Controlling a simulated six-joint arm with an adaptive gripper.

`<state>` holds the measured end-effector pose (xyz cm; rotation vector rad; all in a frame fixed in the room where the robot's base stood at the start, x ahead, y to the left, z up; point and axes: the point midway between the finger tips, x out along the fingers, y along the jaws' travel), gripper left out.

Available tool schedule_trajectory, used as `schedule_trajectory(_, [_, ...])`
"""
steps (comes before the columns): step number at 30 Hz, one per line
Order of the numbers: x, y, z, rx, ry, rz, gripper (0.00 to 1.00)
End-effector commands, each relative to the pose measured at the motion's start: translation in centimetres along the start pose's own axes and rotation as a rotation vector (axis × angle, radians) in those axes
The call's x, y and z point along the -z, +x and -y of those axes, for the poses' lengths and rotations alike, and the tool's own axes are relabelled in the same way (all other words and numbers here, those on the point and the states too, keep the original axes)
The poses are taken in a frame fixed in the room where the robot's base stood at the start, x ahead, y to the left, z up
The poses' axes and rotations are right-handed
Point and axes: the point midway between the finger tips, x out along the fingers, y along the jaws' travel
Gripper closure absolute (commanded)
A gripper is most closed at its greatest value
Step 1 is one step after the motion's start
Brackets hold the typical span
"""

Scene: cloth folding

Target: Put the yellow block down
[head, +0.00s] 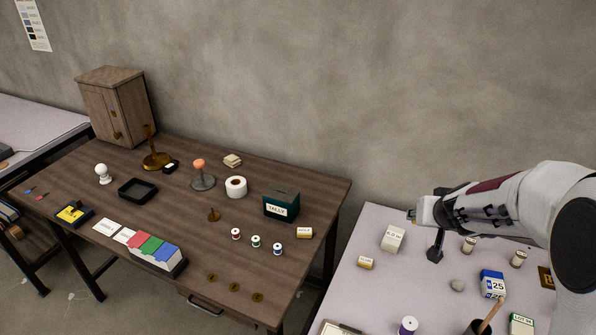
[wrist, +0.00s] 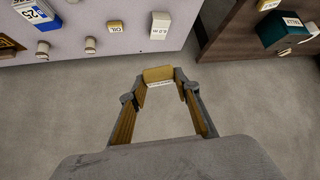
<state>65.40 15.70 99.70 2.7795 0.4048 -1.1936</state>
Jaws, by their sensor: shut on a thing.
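A small yellow block (wrist: 158,74) with a white label strip sits between the fingertips of my gripper (wrist: 160,84) in the wrist view. The gripper is shut on it, and grey floor shows below and around it. In the head view my gripper (head: 413,215) is at the right, raised, pointing left near the back of the light table. The block's lower faces are hidden.
The brown table (head: 320,200) holds a green tally box (head: 281,205). A floor gap separates the tables.

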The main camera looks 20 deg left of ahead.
Motion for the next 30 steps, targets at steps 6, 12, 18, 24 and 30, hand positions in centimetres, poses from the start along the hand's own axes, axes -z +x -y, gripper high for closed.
schedule_trajectory(6, [1.9,3.2,6.8,0.118,-0.121,0.004,0.86])
schedule_trajectory(12, [2.8,5.6,13.2,0.222,-0.23,0.004,0.86])
schedule_trajectory(18, [3.1,7.5,19.8,0.326,-0.343,0.003,0.86])
schedule_trajectory(24, [2.5,8.9,26.4,0.43,-0.455,0.001,0.86])
schedule_trajectory(30, [1.5,9.7,32.7,0.526,-0.561,-0.005,0.86])
